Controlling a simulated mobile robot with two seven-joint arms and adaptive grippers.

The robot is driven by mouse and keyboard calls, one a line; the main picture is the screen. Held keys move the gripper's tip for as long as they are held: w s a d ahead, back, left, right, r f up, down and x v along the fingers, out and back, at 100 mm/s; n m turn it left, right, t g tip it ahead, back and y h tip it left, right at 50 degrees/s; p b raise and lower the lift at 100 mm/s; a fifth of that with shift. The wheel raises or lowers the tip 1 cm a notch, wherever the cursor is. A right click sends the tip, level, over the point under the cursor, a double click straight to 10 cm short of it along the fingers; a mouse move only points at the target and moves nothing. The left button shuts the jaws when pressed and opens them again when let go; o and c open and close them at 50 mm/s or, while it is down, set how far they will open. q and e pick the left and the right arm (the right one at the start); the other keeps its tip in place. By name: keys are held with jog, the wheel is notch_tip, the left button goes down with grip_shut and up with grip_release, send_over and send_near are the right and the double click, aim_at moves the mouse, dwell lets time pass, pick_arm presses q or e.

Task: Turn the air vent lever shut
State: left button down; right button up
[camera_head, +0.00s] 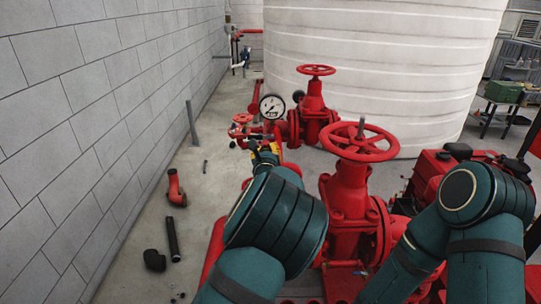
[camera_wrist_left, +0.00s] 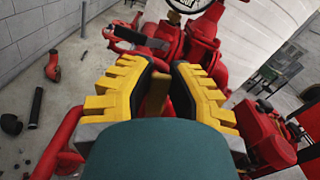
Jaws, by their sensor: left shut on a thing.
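My left gripper (camera_head: 266,152) reaches forward among the red pipework, below and left of the round pressure gauge (camera_head: 272,106). In the left wrist view, its yellow toothed fingers (camera_wrist_left: 160,88) are closed on a small tan piece, which I take to be the air vent lever (camera_wrist_left: 157,95). Only a short part of it shows between the dark finger pads. In the head view my fingers and arm hide the lever, so I cannot tell its angle there. My right arm shows at the lower right, but its gripper is not in view.
A red valve with a large handwheel (camera_head: 358,142) stands right of my left arm. Another handwheel valve (camera_head: 316,72) stands behind, before the white tank (camera_head: 380,60). A grey block wall (camera_head: 110,100) runs along the left. Loose pipe pieces (camera_head: 172,240) lie on the floor.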

pick_arm(q)
jog(key=shift+a+f+n+b, duration=0.3)
jog(key=shift+a+n+b, duration=0.4)
jog(key=shift+n+b, duration=0.35)
jog(key=shift+a+f+n+b, duration=0.25)
jog(key=shift+a+n+b, duration=0.55)
jog(key=shift+n, duration=0.35)
jog(key=c, duration=0.9)
grip_release()
jog(key=shift+d, duration=0.1)
jog(key=s, duration=1.2)
